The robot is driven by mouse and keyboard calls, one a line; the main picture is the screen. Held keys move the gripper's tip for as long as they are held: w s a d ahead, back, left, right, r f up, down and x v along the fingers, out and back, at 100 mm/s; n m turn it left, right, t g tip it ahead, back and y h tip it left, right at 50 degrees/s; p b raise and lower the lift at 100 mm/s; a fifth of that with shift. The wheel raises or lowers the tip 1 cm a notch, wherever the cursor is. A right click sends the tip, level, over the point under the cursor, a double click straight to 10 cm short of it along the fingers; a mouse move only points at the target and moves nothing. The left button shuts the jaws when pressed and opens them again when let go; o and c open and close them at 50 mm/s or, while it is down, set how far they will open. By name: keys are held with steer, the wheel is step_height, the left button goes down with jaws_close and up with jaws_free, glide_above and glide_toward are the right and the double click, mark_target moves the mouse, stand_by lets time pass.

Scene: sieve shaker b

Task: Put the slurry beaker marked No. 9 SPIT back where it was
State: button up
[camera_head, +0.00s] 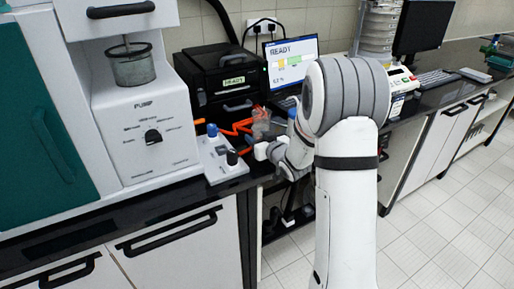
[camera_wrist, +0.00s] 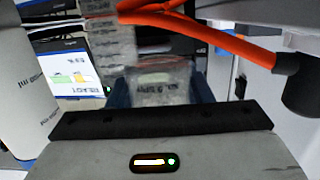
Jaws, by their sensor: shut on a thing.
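A clear beaker with a pale label (camera_wrist: 165,80) stands between the blue fingers of my gripper (camera_wrist: 163,92) in the wrist view. The gripper is shut on it. The writing on the label is too blurred to read, so I cannot confirm the No. 9 mark. In the head view a small translucent vessel (camera_head: 261,122), which looks like the same beaker, shows above the bench edge, left of my arm. My arm hides most of the gripper there. I cannot tell whether the beaker touches a surface. No spot marked as its former place is recognisable.
Orange hoses (camera_head: 241,126) run close to the beaker, and one crosses the top of the wrist view (camera_wrist: 200,32). A small control box with knobs (camera_head: 222,158) stands at the bench edge. Behind are a black printer-like unit (camera_head: 222,80) and a monitor (camera_head: 290,62). The pump unit (camera_head: 150,115) stands left.

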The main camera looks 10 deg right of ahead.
steer(key=shift+f, duration=1.9)
steer(key=shift+s, duration=0.1)
steer(key=shift+f, duration=0.15)
steer(key=o, duration=1)
steer(key=shift+s+r, duration=0.1)
steer(key=shift+r, duration=0.1)
steer(key=s+d+r+m+g+h+b, duration=0.1)
steer(key=s+d+r+g+h, duration=0.15)
steer(key=s, duration=0.55)
steer(key=s+d+r+m+g+h, duration=0.1)
steer(key=s+d+g+h, duration=0.15)
steer(key=s, duration=0.55)
steer(key=s+a+r+g, duration=0.1)
steer(key=s+g, duration=0.1)
steer(key=s, duration=0.5)
steer(key=s+a+r+m+g, duration=0.1)
steer(key=s+a+g, duration=0.1)
steer(key=s, duration=0.5)
steer(key=s+a+r+g, duration=0.1)
steer(key=s+a+g, duration=0.1)
steer(key=s+g, duration=0.2)
steer(key=shift+s+a+m, duration=0.2)
steer(key=shift+s+m, duration=0.1)
steer(key=shift+s, duration=1.55)
